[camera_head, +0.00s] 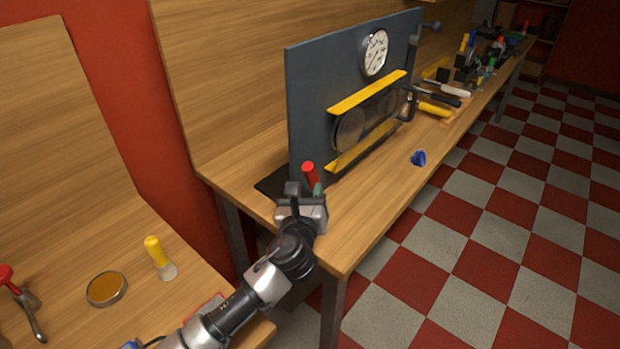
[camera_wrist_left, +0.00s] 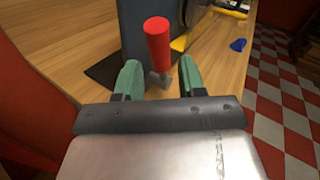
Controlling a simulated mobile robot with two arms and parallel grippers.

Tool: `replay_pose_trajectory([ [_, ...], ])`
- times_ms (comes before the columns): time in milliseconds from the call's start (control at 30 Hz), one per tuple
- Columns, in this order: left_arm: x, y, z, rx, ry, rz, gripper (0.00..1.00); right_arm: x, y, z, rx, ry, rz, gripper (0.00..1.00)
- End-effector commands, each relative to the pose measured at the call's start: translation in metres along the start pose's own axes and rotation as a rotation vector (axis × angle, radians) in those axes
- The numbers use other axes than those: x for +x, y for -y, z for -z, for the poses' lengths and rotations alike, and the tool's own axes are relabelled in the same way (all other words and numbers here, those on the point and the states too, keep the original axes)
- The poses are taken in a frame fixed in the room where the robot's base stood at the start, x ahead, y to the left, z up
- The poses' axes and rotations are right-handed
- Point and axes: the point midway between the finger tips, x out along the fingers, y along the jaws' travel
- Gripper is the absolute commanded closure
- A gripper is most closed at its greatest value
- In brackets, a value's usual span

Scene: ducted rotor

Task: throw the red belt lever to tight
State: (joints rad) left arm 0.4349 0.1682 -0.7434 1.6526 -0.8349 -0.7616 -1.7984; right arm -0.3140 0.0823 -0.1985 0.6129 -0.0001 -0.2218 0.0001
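The red belt lever (camera_head: 309,172) stands at the near lower edge of the dark upright panel (camera_head: 312,95), on the wooden bench. In the left wrist view the lever's red handle (camera_wrist_left: 158,43) rises upright on a grey stem, beyond and between the green fingertips. My left gripper (camera_head: 311,190) is just in front of the lever in the head view. In the left wrist view the left gripper (camera_wrist_left: 160,82) is open, with a gap between its fingers. I cannot tell whether the fingers touch the stem. My right gripper is not in view.
The panel carries a round gauge (camera_head: 375,52), yellow guards (camera_head: 367,92) and a belt on wheels. A blue item (camera_head: 418,157) lies on the bench, with several tools farther back. A yellow-handled tool (camera_head: 156,252) and a round dish (camera_head: 106,289) sit on the nearer left bench.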

Motion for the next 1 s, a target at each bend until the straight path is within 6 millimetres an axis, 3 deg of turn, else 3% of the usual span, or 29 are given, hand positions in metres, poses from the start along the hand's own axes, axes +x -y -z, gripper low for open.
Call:
replay_pose_trajectory([
  [233, 0.036, 0.000, 0.000, 0.000, 0.000, -0.001, 0.60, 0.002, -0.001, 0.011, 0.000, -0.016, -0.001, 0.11],
  [400, 0.044, 0.000, 0.001, -0.001, -0.001, -0.001, 0.60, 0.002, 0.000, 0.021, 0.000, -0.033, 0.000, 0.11],
  [633, 0.044, 0.000, 0.000, -0.001, -0.001, 0.000, 0.60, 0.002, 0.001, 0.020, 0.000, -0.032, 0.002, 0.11],
  [900, 0.044, 0.000, 0.000, -0.001, -0.001, -0.001, 1.00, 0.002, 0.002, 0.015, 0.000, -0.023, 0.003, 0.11],
  [1000, 0.044, 0.000, 0.001, -0.001, -0.001, -0.001, 1.00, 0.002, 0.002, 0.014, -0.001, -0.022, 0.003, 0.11],
])
